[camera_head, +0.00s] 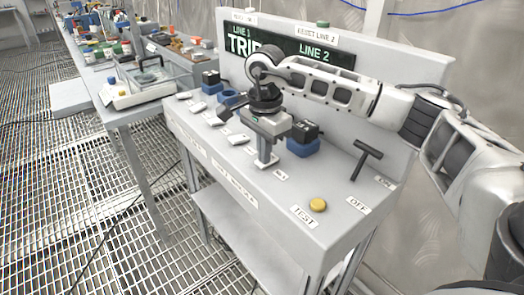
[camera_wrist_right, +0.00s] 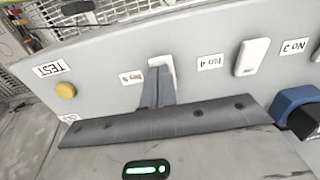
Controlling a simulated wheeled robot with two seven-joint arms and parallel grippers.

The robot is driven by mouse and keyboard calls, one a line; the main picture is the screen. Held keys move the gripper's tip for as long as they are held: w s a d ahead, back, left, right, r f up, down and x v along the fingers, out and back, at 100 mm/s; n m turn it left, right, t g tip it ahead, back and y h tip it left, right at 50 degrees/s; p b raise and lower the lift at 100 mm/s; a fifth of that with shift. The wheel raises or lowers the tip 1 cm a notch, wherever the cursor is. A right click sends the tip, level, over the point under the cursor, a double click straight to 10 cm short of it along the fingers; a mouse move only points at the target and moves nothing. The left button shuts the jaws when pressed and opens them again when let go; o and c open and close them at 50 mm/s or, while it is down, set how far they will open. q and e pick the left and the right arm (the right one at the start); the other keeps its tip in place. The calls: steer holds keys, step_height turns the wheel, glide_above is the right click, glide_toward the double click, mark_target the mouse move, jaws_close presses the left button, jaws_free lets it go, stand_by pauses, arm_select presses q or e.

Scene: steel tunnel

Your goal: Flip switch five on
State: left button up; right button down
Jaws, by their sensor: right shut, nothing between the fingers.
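Switch five (camera_wrist_right: 168,63) is a white rocker beside the label "No 5" (camera_wrist_right: 131,78) in the right wrist view, where the labels appear upside down. My right gripper (camera_wrist_right: 157,101) is shut and empty, with its fingers in front of this switch and hiding most of it. In the head view, my right gripper (camera_head: 266,161) points down at the sloping panel (camera_head: 240,178). I cannot tell whether the fingertips touch the switch, or which way it is set. My left gripper is not in view.
The switch by "No 4" (camera_wrist_right: 251,57) is beside the fingers. A blue-and-black connector (camera_head: 303,142) stands just right of the gripper. A yellow TEST button (camera_head: 318,205) and a dark T-shaped handle (camera_head: 366,158) are further right. A scale (camera_head: 140,88) stands on the left table.

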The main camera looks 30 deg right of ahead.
steer(key=shift+d, duration=0.55)
step_height(320, 180, up, 5)
steer(key=p, duration=0.3)
steer(key=shift+f+p, duration=0.2)
steer(key=shift+p, duration=0.15)
steer(key=shift+w+r+b, duration=0.1)
steer(key=shift+r+b, duration=0.2)
steer(key=shift+r, duration=0.25)
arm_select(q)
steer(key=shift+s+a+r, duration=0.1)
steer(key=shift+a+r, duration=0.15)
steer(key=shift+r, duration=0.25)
arm_select(e)
step_height(320, 180, up, 8)
steer(key=shift+r, duration=0.2)
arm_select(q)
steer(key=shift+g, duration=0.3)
